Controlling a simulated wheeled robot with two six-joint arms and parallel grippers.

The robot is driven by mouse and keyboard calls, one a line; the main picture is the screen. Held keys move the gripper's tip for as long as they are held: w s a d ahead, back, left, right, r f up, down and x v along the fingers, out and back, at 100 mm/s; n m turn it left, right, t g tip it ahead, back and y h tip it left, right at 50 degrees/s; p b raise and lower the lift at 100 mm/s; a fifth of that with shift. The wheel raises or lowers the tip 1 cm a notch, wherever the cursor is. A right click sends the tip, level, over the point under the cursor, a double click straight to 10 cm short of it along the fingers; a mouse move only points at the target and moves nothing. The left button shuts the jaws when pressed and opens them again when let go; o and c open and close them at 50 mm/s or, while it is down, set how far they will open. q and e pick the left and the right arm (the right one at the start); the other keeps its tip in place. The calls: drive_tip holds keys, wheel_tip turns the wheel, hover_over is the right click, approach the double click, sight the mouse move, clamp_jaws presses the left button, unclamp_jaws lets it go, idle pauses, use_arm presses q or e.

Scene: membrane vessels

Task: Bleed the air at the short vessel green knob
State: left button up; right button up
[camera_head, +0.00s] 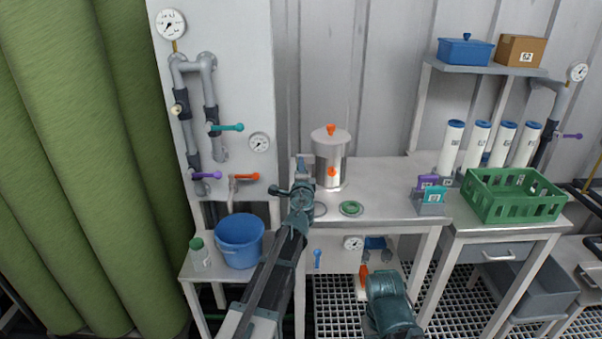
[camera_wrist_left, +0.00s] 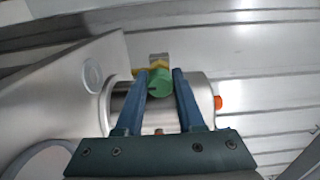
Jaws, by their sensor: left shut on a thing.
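The short silver vessel (camera_head: 320,150) stands on the bench in the head view, with an orange knob on its lid and another low on its side. My left gripper (camera_head: 303,163) is at the vessel's left side. In the left wrist view the green knob (camera_wrist_left: 160,84) sits between the fingertips of my left gripper (camera_wrist_left: 161,80), which is shut on it. The silver vessel body (camera_wrist_left: 128,103) lies behind the fingers there. The green knob is hidden by the gripper in the head view. My right arm shows at the bottom of the head view, but its gripper does not.
A green ring (camera_head: 351,208) lies on the bench right of my arm. A blue bucket (camera_head: 240,250) and pipes with coloured handles are at left. A green crate (camera_head: 500,207) and white tubes (camera_head: 451,148) are at right. The bench before the vessel is mostly clear.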

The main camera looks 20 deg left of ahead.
use_arm(q)
clamp_jaws()
drive_tip(key=n, duration=1.2)
idle(0.3)
drive_tip(key=m, duration=1.3)
drive_tip(key=shift+s, duration=0.1)
idle(0.4)
